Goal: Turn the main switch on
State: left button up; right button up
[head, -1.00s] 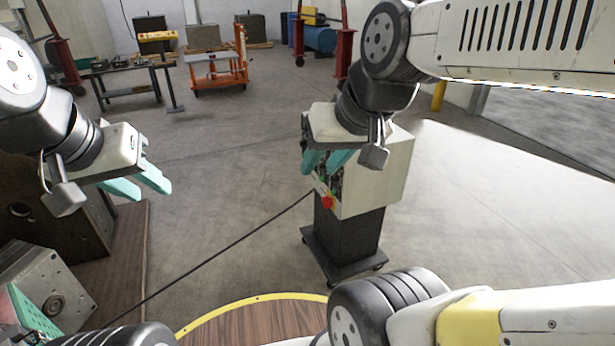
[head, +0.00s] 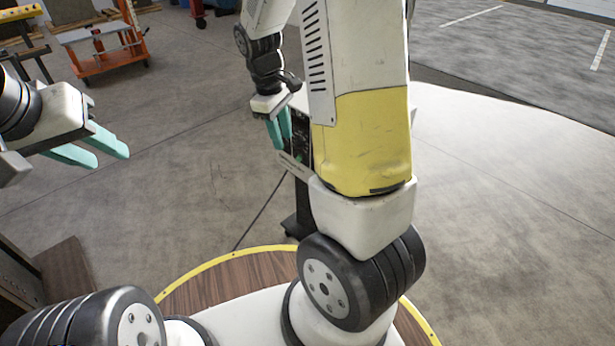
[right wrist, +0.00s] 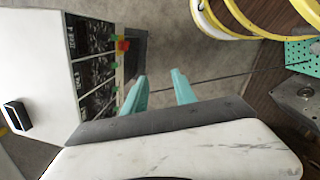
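A white control cabinet (right wrist: 45,65) with a dark labelled panel (right wrist: 92,55) fills the left of the right wrist view. A red and yellow knob (right wrist: 122,45) sits at the panel's edge; I cannot tell for sure whether it is the main switch. A black handle (right wrist: 17,115) is on the white side. In the head view my arm hides most of the cabinet (head: 301,138). My right gripper (right wrist: 160,78) is open and empty beside the panel, apart from the knob; it also shows in the head view (head: 279,131). My left gripper (head: 111,157) is open and empty in mid-air.
The cabinet's dark stand (head: 298,221) is on the floor, with a cable (head: 262,210) running from it. An orange cart (head: 103,45) stands at the back left. A brown block (head: 66,280) is at lower left. Open floor lies between.

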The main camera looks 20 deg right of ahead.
jog(key=w+d+f+n+t+h, duration=0.1)
jog(key=w+d+f+n+h, duration=0.2)
jog(key=f+n, duration=0.65)
jog(key=w+d+f+n+h, duration=0.2)
jog(key=d+f+n+h, duration=0.3)
jog(key=f, duration=1)
jog(key=w+d+f+n+t+h, duration=0.15)
jog(key=f+n+h, duration=0.4)
jog(key=f, duration=0.65)
jog(key=x, duration=0.7)
jog(key=shift+w+d+f+g, duration=0.2)
jog(key=shift+d+f+g, duration=0.15)
jog(key=shift+f, duration=0.15)
grip_shut()
